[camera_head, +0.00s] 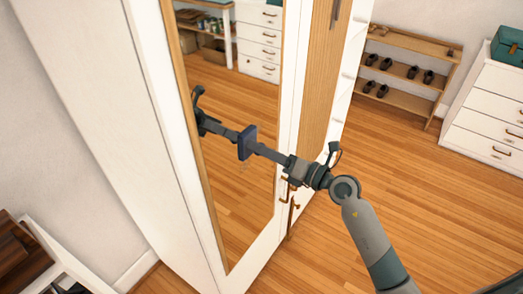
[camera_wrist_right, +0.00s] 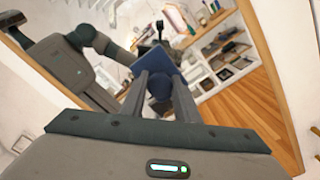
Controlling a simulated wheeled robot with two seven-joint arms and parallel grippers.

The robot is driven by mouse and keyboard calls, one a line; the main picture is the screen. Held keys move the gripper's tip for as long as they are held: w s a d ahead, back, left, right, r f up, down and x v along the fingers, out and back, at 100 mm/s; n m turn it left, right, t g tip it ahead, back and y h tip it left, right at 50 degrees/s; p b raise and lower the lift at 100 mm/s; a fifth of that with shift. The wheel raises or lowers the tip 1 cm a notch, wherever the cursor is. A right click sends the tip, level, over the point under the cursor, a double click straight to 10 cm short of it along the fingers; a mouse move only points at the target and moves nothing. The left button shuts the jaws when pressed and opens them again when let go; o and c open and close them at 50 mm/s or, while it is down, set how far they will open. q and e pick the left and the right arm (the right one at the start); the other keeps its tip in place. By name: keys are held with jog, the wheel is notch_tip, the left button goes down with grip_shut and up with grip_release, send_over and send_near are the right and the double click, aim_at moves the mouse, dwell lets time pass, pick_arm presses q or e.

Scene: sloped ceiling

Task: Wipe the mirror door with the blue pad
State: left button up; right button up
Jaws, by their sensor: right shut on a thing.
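The mirror door (camera_head: 238,205) is a tall pane in a wooden and white frame, left of centre in the head view. My right arm reaches to it from the lower right. My right gripper (camera_head: 264,151) is shut on the blue pad (camera_head: 247,142), which is held upright, facing the glass at mid-height. The pad touches the mirror or is very close; I cannot tell which. A reflection of my arm shows to its left. In the right wrist view the blue pad (camera_wrist_right: 153,64) sits beyond the fingers (camera_wrist_right: 160,88), with the mirror (camera_wrist_right: 243,103) behind it. My left gripper is not in view.
A neighbouring wooden door (camera_head: 318,75) and brass handles (camera_head: 290,200) are close to my right wrist. A shoe rack (camera_head: 405,70) and white drawers (camera_head: 490,115) stand at the right. The wooden floor between (camera_head: 420,170) is clear. Dark items (camera_head: 22,255) lie at the lower left.

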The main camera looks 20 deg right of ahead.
jog(key=shift+w+d, duration=0.1)
jog(key=shift+d, duration=0.05)
jog(key=w+d+b, duration=0.1)
jog(key=w+d, duration=0.1)
jog(key=shift+w+d, duration=0.1)
jog(key=shift+d, duration=0.3)
dwell(0.4)
jog(key=shift+w+d+b, duration=0.6)
jog(key=shift+w+d, duration=0.6)
jog(key=shift+d, duration=0.3)
jog(key=shift+s, duration=0.1)
jog(key=shift+v, duration=2.9)
